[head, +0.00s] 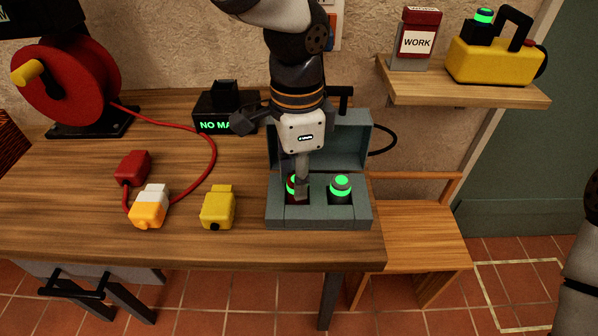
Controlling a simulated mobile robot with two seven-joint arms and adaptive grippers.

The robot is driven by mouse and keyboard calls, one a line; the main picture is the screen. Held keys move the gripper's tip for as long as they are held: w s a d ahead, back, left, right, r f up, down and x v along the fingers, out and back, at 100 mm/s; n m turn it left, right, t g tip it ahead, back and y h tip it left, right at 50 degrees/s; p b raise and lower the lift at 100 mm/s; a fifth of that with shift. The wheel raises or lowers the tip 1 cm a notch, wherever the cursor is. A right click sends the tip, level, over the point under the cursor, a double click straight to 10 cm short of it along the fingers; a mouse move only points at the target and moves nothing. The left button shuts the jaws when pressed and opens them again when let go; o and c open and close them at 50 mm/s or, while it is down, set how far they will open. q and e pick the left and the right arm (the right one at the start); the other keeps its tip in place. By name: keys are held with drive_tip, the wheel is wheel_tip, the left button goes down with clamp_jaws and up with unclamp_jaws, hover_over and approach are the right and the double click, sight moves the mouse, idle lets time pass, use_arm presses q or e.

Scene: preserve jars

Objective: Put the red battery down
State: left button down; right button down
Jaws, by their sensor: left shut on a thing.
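The red battery (291,191) stands in the left bay of the grey open-lidded box (318,215), with part of a green glowing ring showing. My left gripper (300,190) points down over that bay and is shut on the red battery. Its fingers hide much of the battery, so I cannot tell whether it is fully seated. My right gripper is not in view; only part of my right arm shows at the right edge.
A yellow block (217,207), an orange-white plug (149,206) and a red connector (132,168) lie left on the wooden table (70,215). A shelf (460,92) is upper right.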

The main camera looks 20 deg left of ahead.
use_arm(q)
drive_tip(key=shift+r, duration=0.1)
drive_tip(key=c, duration=1.3)
unclamp_jaws()
wheel_tip(320, 180, up, 12)
drive_tip(key=shift+p, duration=0.4)
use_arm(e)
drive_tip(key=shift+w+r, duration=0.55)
